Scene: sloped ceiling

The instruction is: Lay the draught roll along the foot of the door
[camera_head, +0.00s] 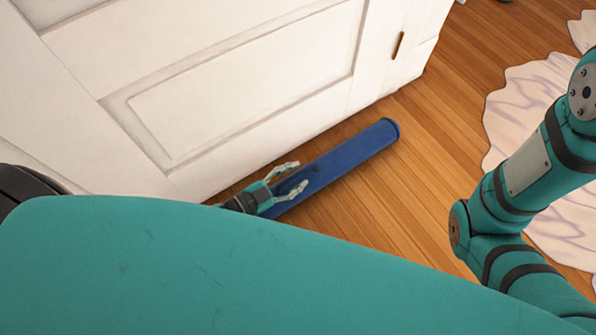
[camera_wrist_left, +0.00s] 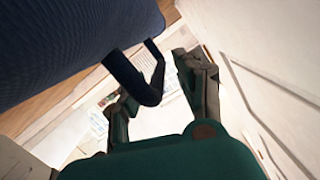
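The draught roll (camera_head: 345,160) is a long dark blue cylinder lying on the wooden floor beside the white door (camera_head: 245,100). A strip of floor shows between them toward its far end; its near end is hidden by my teal body. In the left wrist view the roll (camera_wrist_left: 70,45) fills the upper left, with a dark loop handle (camera_wrist_left: 149,95) on it. My left gripper (camera_head: 298,177) is at the roll's door side, fingers apart. In the wrist view its fingertips (camera_wrist_left: 155,75) are close around the handle, not visibly closed on it. My right gripper is out of view.
A pale rumpled cloth or rug (camera_head: 510,110) lies on the floor at the right, partly behind my right arm. The wooden floor (camera_head: 440,125) between roll and cloth is clear. The door has a small brown slot or handle (camera_head: 398,45).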

